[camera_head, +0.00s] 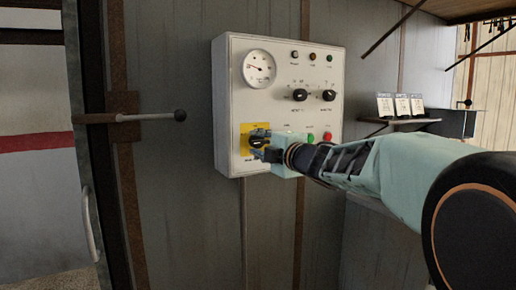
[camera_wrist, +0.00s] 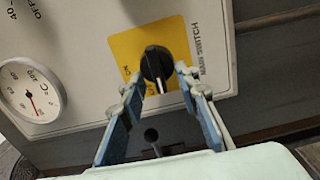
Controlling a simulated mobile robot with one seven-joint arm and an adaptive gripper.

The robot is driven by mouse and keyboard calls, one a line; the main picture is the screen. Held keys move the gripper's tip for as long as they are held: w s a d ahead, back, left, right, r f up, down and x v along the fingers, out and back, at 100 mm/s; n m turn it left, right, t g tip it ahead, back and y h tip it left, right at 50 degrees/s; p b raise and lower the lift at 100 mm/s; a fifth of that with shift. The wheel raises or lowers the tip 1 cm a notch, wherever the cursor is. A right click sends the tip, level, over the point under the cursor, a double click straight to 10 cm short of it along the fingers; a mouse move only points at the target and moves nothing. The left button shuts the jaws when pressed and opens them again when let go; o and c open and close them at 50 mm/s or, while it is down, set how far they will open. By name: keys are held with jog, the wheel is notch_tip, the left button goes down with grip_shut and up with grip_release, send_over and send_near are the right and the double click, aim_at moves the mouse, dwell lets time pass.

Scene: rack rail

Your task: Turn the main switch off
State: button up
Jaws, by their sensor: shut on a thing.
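The main switch is a black rotary knob (camera_wrist: 153,63) with a pale pointer line, on a yellow plate (camera_wrist: 127,43) marked "MAIN SWITCH". In the head view the knob (camera_head: 258,134) and yellow plate (camera_head: 244,145) are at the lower left of a pale control panel (camera_head: 228,100). My gripper (camera_wrist: 161,75) has its blue fingers on either side of the knob and is shut on it. In the head view my gripper (camera_head: 265,150) covers part of the plate.
The panel also carries a round gauge (camera_head: 259,68), two black knobs (camera_head: 300,95) (camera_head: 329,95), small lamps, a green button (camera_head: 311,138) and a red button (camera_head: 327,136). A lever handle (camera_head: 150,116) sticks out at left. A shelf (camera_head: 412,121) holds white cards at right.

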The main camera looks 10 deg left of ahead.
dwell(0.4)
jog(key=o, duration=1.2)
jog(key=shift+c, duration=0.2)
jog(key=v, duration=0.7)
jog(key=shift+s+d, duration=0.2)
